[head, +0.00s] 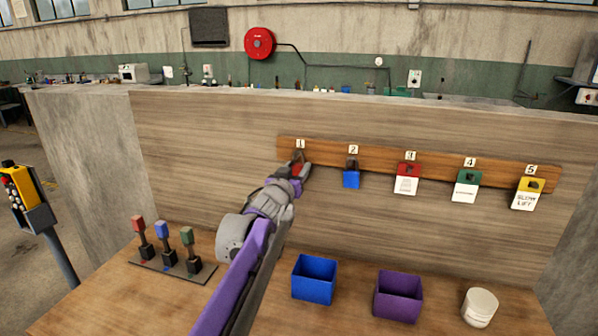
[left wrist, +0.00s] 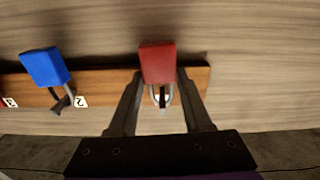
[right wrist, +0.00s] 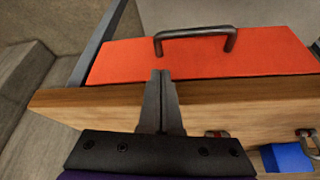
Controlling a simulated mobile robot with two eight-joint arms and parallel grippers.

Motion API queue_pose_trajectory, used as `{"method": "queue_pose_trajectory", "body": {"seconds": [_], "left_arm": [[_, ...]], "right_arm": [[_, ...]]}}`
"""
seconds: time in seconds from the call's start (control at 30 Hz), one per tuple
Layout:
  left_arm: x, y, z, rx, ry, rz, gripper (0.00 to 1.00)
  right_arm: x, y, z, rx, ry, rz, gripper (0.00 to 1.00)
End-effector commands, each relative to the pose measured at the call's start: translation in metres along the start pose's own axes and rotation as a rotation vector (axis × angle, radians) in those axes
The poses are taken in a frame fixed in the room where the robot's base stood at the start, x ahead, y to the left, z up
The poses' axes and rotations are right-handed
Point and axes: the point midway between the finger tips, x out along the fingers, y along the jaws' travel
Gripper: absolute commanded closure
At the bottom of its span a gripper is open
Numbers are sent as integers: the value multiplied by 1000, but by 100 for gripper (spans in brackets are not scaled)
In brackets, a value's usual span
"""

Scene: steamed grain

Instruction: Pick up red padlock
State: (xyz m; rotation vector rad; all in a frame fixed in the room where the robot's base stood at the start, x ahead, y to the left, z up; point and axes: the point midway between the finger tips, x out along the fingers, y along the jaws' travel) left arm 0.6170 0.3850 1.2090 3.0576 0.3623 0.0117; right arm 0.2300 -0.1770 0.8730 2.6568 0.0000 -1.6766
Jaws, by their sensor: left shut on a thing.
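The red padlock (head: 297,170) hangs under label 1 at the left end of the wooden hook board. My left gripper (head: 301,171) reaches it from the front and is shut on it, partly hiding it. In the left wrist view, the red padlock (left wrist: 158,62) sits between the two fingertips (left wrist: 161,76), and its metal shackle is at the board's hook. My right gripper (right wrist: 161,73) is outside the head view; in its wrist view the fingers are together with nothing visible between them.
A blue padlock (head: 351,179) hangs under label 2, also in the left wrist view (left wrist: 45,67). Tags (head: 407,179) hang further right. Below are three levers (head: 163,240), a blue bin (head: 314,279), a purple bin (head: 398,296) and a white tub (head: 480,307). An orange-red panel (right wrist: 200,58) lies near my right gripper.

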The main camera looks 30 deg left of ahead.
Motion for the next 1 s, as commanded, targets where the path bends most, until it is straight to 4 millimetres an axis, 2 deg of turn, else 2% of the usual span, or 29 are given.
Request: {"method": "queue_pose_trajectory", "body": {"seconds": [0.23, 0.4, 0.67, 1.0], "left_arm": [[0, 0, -3, 0, 0, 0, 100], [-1, 1, -17, 1, 0, 0, 100], [-47, 1, -15, 2, 0, 0, 100], [-130, 0, -14, 0, 0, -2, 100]], "right_arm": [[0, 0, 0, 0, 0, 0, 100], [-1, 0, -1, 0, 0, 0, 100], [3, 0, 2, 0, -1, 0, 100], [6, 0, 4, 0, -2, 0, 100]]}}
